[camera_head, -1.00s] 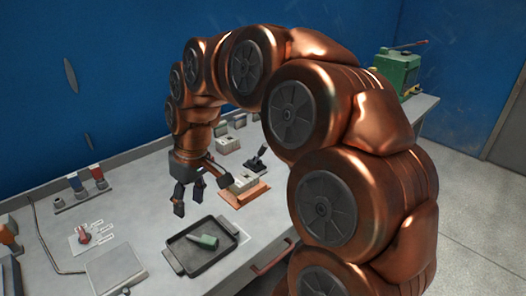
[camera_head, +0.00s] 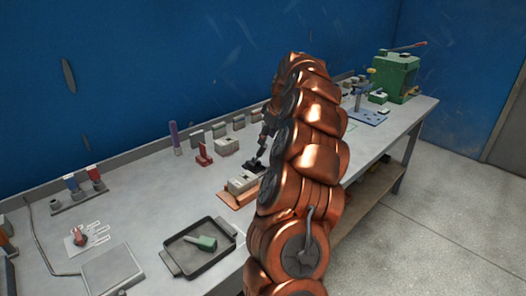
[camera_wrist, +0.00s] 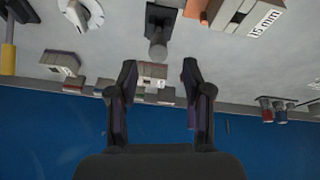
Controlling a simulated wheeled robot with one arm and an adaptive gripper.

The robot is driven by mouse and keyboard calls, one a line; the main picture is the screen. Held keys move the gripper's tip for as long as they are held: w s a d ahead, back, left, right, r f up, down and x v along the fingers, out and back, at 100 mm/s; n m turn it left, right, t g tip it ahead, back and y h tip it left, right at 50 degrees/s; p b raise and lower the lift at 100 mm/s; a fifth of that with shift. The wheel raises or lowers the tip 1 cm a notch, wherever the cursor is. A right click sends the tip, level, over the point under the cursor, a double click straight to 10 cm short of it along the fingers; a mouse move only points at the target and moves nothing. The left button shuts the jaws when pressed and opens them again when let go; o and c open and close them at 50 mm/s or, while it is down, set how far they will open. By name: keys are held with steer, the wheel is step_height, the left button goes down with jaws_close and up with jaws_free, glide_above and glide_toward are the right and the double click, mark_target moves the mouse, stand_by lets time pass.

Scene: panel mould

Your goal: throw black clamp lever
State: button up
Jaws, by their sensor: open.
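The black clamp (camera_head: 254,165) stands on the bench just right of the orange-based mould (camera_head: 236,198). Its lever stands up and is partly hidden beside my arm in the head view. In the wrist view, the black clamp's lever (camera_wrist: 158,48) points toward my gripper, ending in a rounded grey-black knob beyond the fingertips. My gripper (camera_wrist: 158,76) is open and empty, its two fingers apart and roughly in line with the lever. In the head view my gripper (camera_head: 264,139) is small, dark and partly hidden by my arm, above and behind the clamp.
A red clamp (camera_head: 203,155) and a purple upright cylinder (camera_head: 174,137) stand left of the black clamp. Several grey blocks (camera_head: 218,130) line the back. A black tray (camera_head: 170,263) with a green tool (camera_head: 204,242) lies in front. A green press (camera_head: 397,76) stands far right.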

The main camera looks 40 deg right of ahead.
mark_target(263, 150)
steer(key=shift+p+x, duration=1.1)
steer(key=shift+x, duration=2.9)
jaws_close()
steer(key=shift+s+d, duration=0.1)
steer(key=shift+d, duration=0.05)
